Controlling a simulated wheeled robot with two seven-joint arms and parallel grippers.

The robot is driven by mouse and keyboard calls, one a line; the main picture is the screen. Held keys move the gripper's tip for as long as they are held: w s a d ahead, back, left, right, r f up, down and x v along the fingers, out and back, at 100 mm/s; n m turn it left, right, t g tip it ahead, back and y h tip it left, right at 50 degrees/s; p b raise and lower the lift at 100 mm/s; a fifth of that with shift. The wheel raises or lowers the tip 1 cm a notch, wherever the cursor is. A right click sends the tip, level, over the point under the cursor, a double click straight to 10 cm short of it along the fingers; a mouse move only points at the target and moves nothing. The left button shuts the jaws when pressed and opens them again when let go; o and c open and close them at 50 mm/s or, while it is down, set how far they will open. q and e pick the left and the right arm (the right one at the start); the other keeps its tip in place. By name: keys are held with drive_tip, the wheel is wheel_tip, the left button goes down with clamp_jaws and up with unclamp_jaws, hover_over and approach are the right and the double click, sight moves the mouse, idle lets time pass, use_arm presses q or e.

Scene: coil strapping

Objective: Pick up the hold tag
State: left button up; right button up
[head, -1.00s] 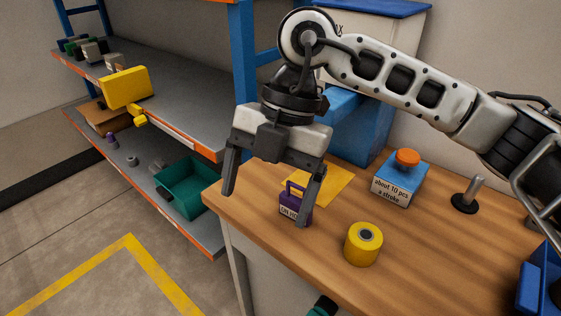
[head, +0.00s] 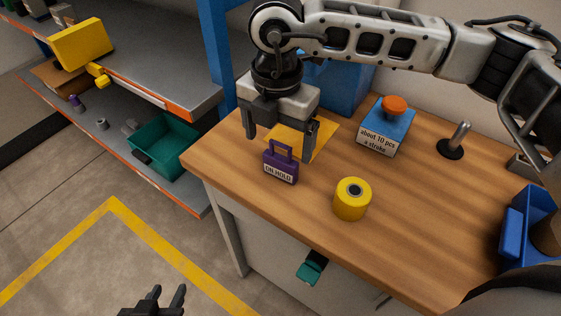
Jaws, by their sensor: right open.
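The hold tag (head: 281,168) is a purple, padlock-shaped piece with a handle loop and a white "ON HOLD" label. It stands upright on the wooden bench near its left front edge. My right gripper (head: 280,146) is open and empty, pointing down just behind the tag. One finger is to the left of the loop and the other to its right; whether either touches the tag is not clear. My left gripper (head: 168,298) shows only in part at the bottom edge, over the floor, with its dark fingertips apart and nothing between them.
A yellow sheet (head: 318,140) lies behind the tag. A yellow roll (head: 352,198) stands to its right. A blue box with an orange knob (head: 385,130), a metal post (head: 458,137) and a blue bin (head: 524,225) are further right. Shelving with a green bin (head: 165,145) stands left.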

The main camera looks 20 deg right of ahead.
sight(280, 160)
drive_tip(key=f, duration=0.3)
drive_tip(key=f+p, duration=0.1)
drive_tip(key=f, duration=0.1)
drive_tip(key=shift+w+d, duration=0.1)
drive_tip(key=shift+d, duration=0.15)
drive_tip(key=c, duration=1.1)
drive_tip(key=shift+o, duration=0.2)
drive_tip(key=shift+r, duration=0.1)
